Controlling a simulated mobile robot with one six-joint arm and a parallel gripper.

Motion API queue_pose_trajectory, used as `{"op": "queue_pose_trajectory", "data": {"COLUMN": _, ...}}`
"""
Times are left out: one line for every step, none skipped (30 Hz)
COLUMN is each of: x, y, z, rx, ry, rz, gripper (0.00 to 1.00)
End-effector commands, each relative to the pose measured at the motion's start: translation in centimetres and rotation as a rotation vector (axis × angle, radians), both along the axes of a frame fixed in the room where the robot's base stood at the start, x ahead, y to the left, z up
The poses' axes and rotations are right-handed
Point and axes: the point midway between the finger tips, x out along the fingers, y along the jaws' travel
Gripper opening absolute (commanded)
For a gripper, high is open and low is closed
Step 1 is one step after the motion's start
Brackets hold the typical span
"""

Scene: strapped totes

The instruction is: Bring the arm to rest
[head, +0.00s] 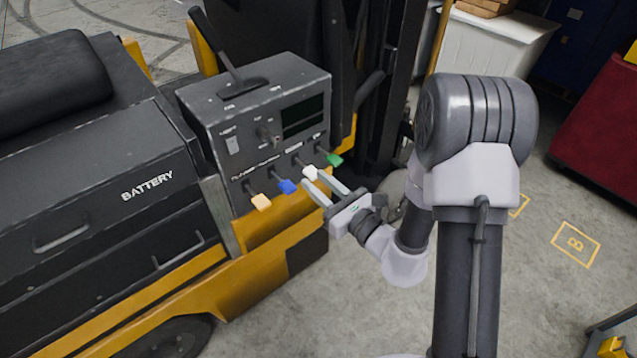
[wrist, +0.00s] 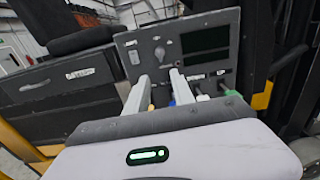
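My arm reaches in front of a grey forklift control panel (head: 262,115). My gripper (head: 312,177) has its two fingers apart, pointing at the panel's lever row. In the wrist view my gripper (wrist: 159,78) shows a clear gap between the fingers with nothing held. In the wrist view the white (wrist: 202,97) and green (wrist: 232,93) knobs lie right of the fingers.
The black battery box (head: 110,190) and yellow forklift frame (head: 190,305) lie left of my arm. A dark mast (head: 390,80) stands behind the gripper. A white bin (head: 490,45) and red container (head: 605,130) are at the right.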

Motion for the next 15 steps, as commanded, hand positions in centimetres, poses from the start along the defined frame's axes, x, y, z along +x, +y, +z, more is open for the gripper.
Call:
{"op": "queue_pose_trajectory", "data": {"x": 0.0, "y": 0.0, "z": 0.0, "rx": 0.000, "ry": 0.000, "rz": 0.000, "gripper": 0.29}}
{"op": "queue_pose_trajectory", "data": {"x": 0.0, "y": 0.0, "z": 0.0, "rx": 0.000, "ry": 0.000, "rz": 0.000, "gripper": 0.29}}
{"op": "queue_pose_trajectory", "data": {"x": 0.0, "y": 0.0, "z": 0.0, "rx": 0.000, "ry": 0.000, "rz": 0.000, "gripper": 0.29}}
{"op": "queue_pose_trajectory", "data": {"x": 0.0, "y": 0.0, "z": 0.0, "rx": 0.000, "ry": 0.000, "rz": 0.000, "gripper": 0.29}}
{"op": "queue_pose_trajectory", "data": {"x": 0.0, "y": 0.0, "z": 0.0, "rx": 0.000, "ry": 0.000, "rz": 0.000, "gripper": 0.29}}
{"op": "queue_pose_trajectory", "data": {"x": 0.0, "y": 0.0, "z": 0.0, "rx": 0.000, "ry": 0.000, "rz": 0.001, "gripper": 0.29}}
{"op": "queue_pose_trajectory", "data": {"x": 0.0, "y": 0.2, "z": 0.2, "rx": -0.001, "ry": -0.003, "rz": 0.009, "gripper": 0.29}}
{"op": "queue_pose_trajectory", "data": {"x": -0.2, "y": 0.6, "z": 0.6, "rx": -0.004, "ry": -0.010, "rz": 0.028, "gripper": 0.29}}
{"op": "queue_pose_trajectory", "data": {"x": -0.7, "y": 1.6, "z": 1.6, "rx": -0.015, "ry": -0.028, "rz": 0.076, "gripper": 0.29}}
{"op": "queue_pose_trajectory", "data": {"x": -1.4, "y": 2.8, "z": 2.8, "rx": -0.028, "ry": -0.047, "rz": 0.132, "gripper": 0.29}}
{"op": "queue_pose_trajectory", "data": {"x": -2.5, "y": 4.2, "z": 4.1, "rx": -0.049, "ry": -0.072, "rz": 0.206, "gripper": 0.29}}
{"op": "queue_pose_trajectory", "data": {"x": -4.6, "y": 6.4, "z": 6.2, "rx": -0.098, "ry": -0.113, "rz": 0.333, "gripper": 0.29}}
{"op": "queue_pose_trajectory", "data": {"x": -6.8, "y": 8.1, "z": 7.6, "rx": -0.149, "ry": -0.148, "rz": 0.441, "gripper": 0.29}}
{"op": "queue_pose_trajectory", "data": {"x": -9.4, "y": 9.6, "z": 8.7, "rx": -0.221, "ry": -0.184, "rz": 0.556, "gripper": 0.29}}
{"op": "queue_pose_trajectory", "data": {"x": -13.5, "y": 11.1, "z": 9.6, "rx": -0.345, "ry": -0.232, "rz": 0.716, "gripper": 0.29}}
